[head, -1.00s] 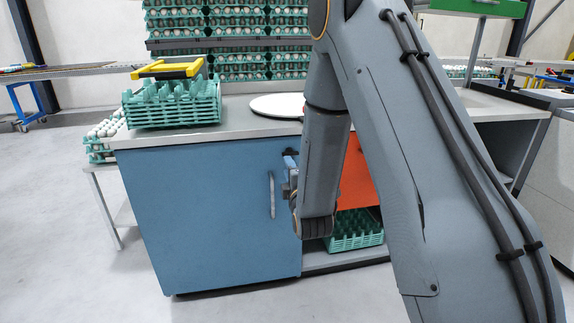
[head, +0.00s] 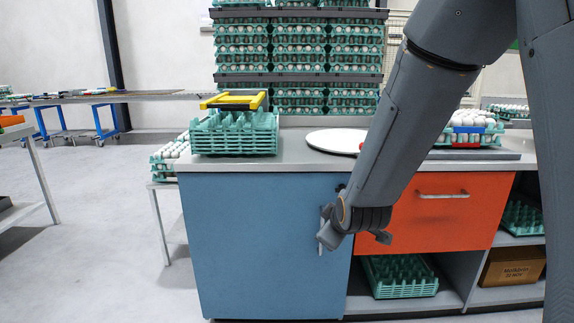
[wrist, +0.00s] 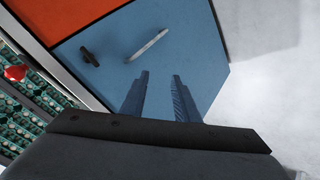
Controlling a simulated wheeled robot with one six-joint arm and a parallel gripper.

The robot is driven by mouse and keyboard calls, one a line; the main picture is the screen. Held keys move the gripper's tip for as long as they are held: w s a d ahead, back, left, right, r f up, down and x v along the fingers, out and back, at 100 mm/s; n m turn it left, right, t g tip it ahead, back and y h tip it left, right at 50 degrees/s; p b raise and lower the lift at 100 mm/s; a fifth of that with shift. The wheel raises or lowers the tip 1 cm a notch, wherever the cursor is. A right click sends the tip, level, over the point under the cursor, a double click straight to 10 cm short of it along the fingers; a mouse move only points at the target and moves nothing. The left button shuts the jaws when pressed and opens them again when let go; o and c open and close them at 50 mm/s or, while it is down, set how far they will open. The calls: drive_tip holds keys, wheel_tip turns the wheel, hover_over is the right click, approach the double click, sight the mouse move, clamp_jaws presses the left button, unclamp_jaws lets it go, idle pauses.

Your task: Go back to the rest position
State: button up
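My gripper (wrist: 159,85) points at the blue cabinet door (wrist: 190,55) in the wrist view. Its two fingers stand apart with nothing between them. The door's pale bar handle (wrist: 147,45) lies beyond the fingertips, apart from them. In the head view the blue door (head: 255,245) looks shut, and my arm hangs in front of its right side. My wrist covers part of the handle area and most of the gripper there.
The orange drawer (head: 440,212) is shut. Green trays (head: 398,277) and a cardboard box (head: 512,266) sit on the lower shelf. On the counter stand stacked green trays (head: 235,140) with a yellow-handled frame (head: 232,101) and a white disc (head: 337,141).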

drive_tip(key=s+r+m+g+p, duration=0.1)
drive_tip(key=s+r+m+g, duration=0.3)
drive_tip(key=s, duration=1.1)
drive_tip(key=s+r+m+g, duration=0.1)
drive_tip(key=s+m+g, duration=0.4)
drive_tip(key=s, duration=1)
drive_tip(key=d+r+m+h+p, duration=0.1)
drive_tip(key=d+r+p, duration=0.6)
drive_tip(key=p, duration=0.7)
drive_tip(key=shift+d+r+m+g+p, duration=0.3)
drive_tip(key=shift+d+p, duration=0.1)
drive_tip(key=shift+d, duration=0.25)
drive_tip(key=shift+o, duration=0.2)
drive_tip(key=shift+w, duration=0.1)
